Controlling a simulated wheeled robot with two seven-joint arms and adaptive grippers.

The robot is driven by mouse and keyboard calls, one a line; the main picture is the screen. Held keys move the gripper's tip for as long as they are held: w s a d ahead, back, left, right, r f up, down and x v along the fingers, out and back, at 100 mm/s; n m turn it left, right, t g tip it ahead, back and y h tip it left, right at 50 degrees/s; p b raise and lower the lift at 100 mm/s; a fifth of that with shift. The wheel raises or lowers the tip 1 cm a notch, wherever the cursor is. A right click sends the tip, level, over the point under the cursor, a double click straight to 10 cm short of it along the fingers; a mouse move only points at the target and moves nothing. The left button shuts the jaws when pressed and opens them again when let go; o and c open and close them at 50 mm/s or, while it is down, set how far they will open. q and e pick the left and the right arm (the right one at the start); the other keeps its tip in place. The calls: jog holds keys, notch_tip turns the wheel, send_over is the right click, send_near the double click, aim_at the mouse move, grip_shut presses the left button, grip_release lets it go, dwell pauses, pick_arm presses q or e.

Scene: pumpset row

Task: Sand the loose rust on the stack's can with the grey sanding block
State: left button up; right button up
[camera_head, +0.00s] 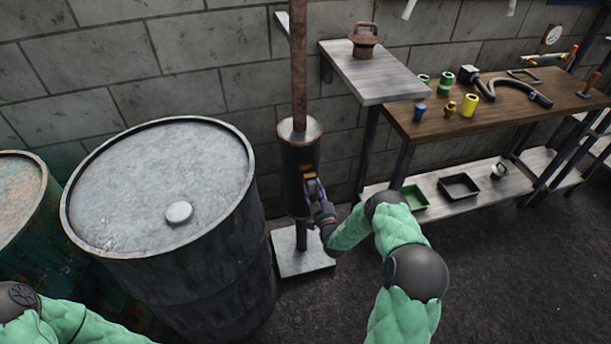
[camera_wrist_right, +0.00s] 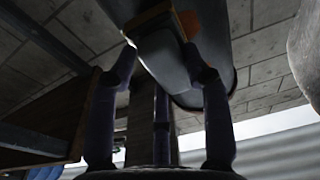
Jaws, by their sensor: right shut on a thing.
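The stack is a rusty pipe (camera_head: 298,60) running down into a dark grey upright can (camera_head: 294,160), which stands on a thin post over a square pale base plate (camera_head: 302,262). A small orange-brown patch shows on the can's right side, by my fingers. My right gripper (camera_head: 316,187) is at that side, shut on the grey sanding block (camera_wrist_right: 160,52). In the right wrist view the block sits between the fingertips, up against or very close to the can (camera_wrist_right: 218,45); exact contact is unclear. An orange-brown edge shows beside the block. My left gripper is out of view.
A large grey drum (camera_head: 160,190) stands close left of the stack, with a rusty green drum (camera_head: 20,200) farther left. A metal shelf (camera_head: 375,75) and wooden workbench (camera_head: 480,105) with several small items are at right. The floor at lower right is clear.

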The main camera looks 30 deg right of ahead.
jog(key=shift+r, duration=0.1)
jog(key=shift+r+p, duration=1.35)
jog(key=shift+r, duration=0.85)
jog(key=shift+r, duration=0.1)
jog(key=shift+r+p, duration=0.5)
jog(key=shift+r, duration=0.3)
jog(key=shift+s+a, duration=0.15)
jog(key=shift+s, duration=0.55)
jog(key=shift+w+f+b, duration=0.15)
jog(key=shift+w+b, duration=0.05)
jog(key=shift+b, duration=0.1)
